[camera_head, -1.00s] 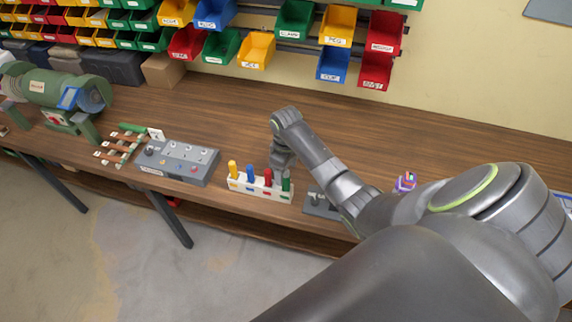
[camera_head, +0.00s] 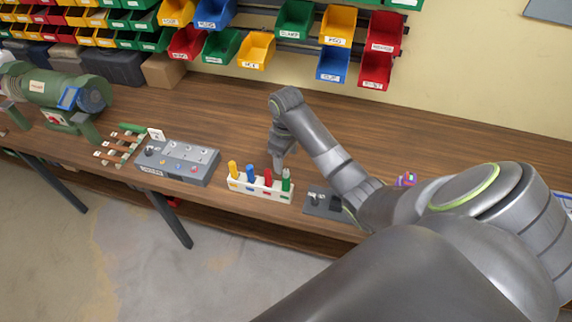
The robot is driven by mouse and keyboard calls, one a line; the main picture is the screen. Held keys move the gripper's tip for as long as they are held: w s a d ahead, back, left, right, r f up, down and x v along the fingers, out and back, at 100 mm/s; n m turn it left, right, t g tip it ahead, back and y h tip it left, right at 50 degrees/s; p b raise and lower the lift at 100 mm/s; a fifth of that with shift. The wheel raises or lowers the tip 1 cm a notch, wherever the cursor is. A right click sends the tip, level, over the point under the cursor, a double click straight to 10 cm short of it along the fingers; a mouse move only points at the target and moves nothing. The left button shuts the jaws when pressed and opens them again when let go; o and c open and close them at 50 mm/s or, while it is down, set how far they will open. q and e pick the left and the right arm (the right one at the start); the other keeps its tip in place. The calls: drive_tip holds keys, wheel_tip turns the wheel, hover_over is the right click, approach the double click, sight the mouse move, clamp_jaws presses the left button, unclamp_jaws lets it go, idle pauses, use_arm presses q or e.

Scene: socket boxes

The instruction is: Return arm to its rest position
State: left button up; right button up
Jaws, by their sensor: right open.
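My right arm reaches in from the lower right over the wooden workbench (camera_head: 380,128). My right gripper (camera_head: 279,163) points down, open, just behind and above a white rack (camera_head: 258,190) that holds a yellow, a blue, a red and a green handle upright. The green handle (camera_head: 286,181) stands at the rack's right end, with a grey tip on top. The gripper's fingers are small here and seem to hold nothing. My left gripper is not in view.
A grey socket box (camera_head: 178,162) lies left of the rack. A dark plate with metal parts (camera_head: 323,202) lies right of it, partly behind my arm. A green bench grinder (camera_head: 55,90) stands far left. Coloured bins hang on the wall. The bench behind the gripper is clear.

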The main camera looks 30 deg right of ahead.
drive_tip(key=shift+r, duration=0.6)
drive_tip(key=shift+s+f, duration=0.1)
drive_tip(key=s+a+f+m+t, duration=0.1)
drive_tip(key=s+f, duration=0.2)
drive_tip(key=s, duration=0.4)
drive_tip(key=s+a+f+m+t, duration=0.1)
drive_tip(key=s+f, duration=0.2)
drive_tip(key=s, duration=0.4)
drive_tip(key=s+r+m+t+h, duration=0.1)
drive_tip(key=s+r+m, duration=0.1)
drive_tip(key=s, duration=0.6)
drive_tip(key=s+r+m+t+h, duration=0.1)
drive_tip(key=s+r+m, duration=0.15)
drive_tip(key=s, duration=0.55)
wheel_tip(320, 180, down, 31)
drive_tip(key=g+b, duration=0.2)
drive_tip(key=b, duration=0.6)
drive_tip(key=s+f+b, duration=0.3)
drive_tip(key=s+f, duration=0.4)
drive_tip(key=f, duration=0.4)
drive_tip(key=s+f+y+b, duration=0.1)
drive_tip(key=s+f+b, duration=0.2)
drive_tip(key=s+f, duration=0.5)
wheel_tip(320, 180, down, 4)
drive_tip(key=shift+a+f+n+g+b, duration=0.2)
drive_tip(key=shift+n+g+b, duration=0.1)
drive_tip(key=shift+n+g, duration=0.1)
